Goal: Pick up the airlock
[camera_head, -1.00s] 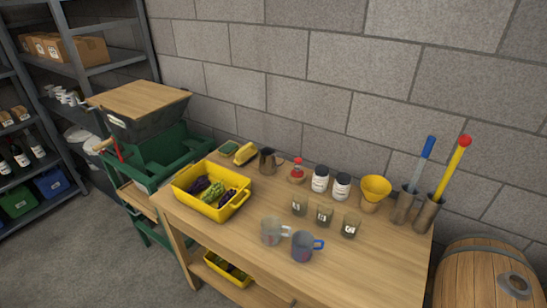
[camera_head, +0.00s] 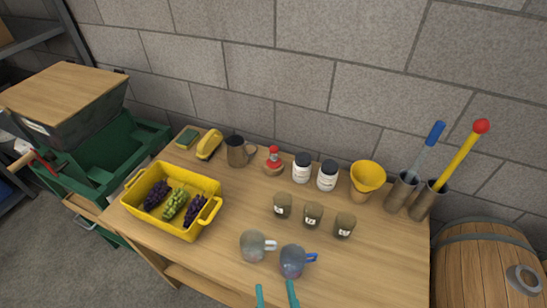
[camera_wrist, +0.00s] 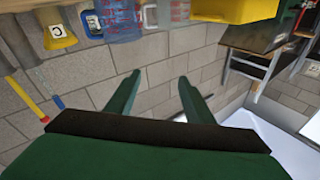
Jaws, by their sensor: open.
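A small red-topped piece (camera_head: 273,157) stands on a round wooden base at the back of the wooden table, left of two white jars; it looks like the airlock, though its detail is too small to be sure. My gripper (camera_head: 276,295) shows as two teal fingertips at the table's front edge, below the two jugs. The gripper is open and empty. In the wrist view its green fingers (camera_wrist: 157,85) are spread apart, with only wall between them. I cannot make out the red-topped piece in the wrist view.
A clear jug (camera_head: 253,246) and a blue-handled jug (camera_head: 292,262) stand between my gripper and the back row. Behind them are several small labelled cups (camera_head: 312,215), white jars (camera_head: 327,176) and a yellow funnel (camera_head: 367,177). A yellow grape crate (camera_head: 150,188) is left.

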